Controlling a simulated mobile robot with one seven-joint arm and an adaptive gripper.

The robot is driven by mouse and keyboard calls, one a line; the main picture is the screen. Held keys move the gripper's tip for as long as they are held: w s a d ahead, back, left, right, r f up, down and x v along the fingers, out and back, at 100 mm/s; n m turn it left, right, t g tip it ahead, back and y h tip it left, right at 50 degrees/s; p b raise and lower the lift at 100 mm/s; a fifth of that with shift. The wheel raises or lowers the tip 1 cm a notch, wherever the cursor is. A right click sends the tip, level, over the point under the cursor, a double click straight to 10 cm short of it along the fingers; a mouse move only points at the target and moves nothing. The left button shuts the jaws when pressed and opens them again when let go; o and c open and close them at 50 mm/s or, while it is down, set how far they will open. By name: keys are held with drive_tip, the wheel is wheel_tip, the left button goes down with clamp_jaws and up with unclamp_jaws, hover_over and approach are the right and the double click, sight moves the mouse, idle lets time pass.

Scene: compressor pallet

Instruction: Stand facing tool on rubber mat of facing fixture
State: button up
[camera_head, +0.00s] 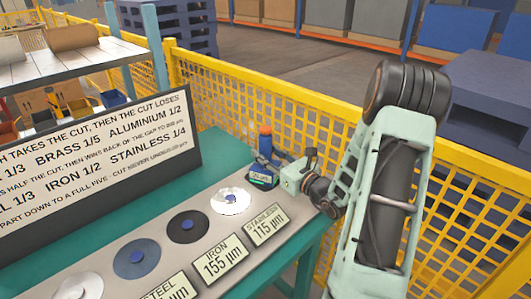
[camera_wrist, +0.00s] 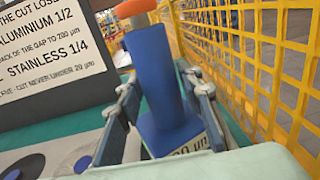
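A blue tool with an orange top (camera_head: 265,137) stands upright at the far right end of the bench, with a dark blue base and a small label below it. In the wrist view the blue tool (camera_wrist: 160,85) rises between the fingers of my gripper (camera_wrist: 160,100). The fingers are apart, one on each side of it; firm contact on both sides is not visible. In the head view my gripper (camera_head: 287,170) is just right of the tool. I cannot pick out the facing fixture or its rubber mat with certainty.
The bench (camera_head: 215,262) carries several round discs, including a white one (camera_head: 220,202) and a black one (camera_head: 181,233), with labels (camera_head: 222,259) in front. A text board (camera_head: 90,165) stands behind them. Yellow mesh fencing (camera_head: 240,95) runs close behind and right of the bench.

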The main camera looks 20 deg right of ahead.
drive_tip(key=shift+o, duration=1)
drive_tip(key=shift+r, duration=0.15)
drive_tip(key=v, duration=1.2)
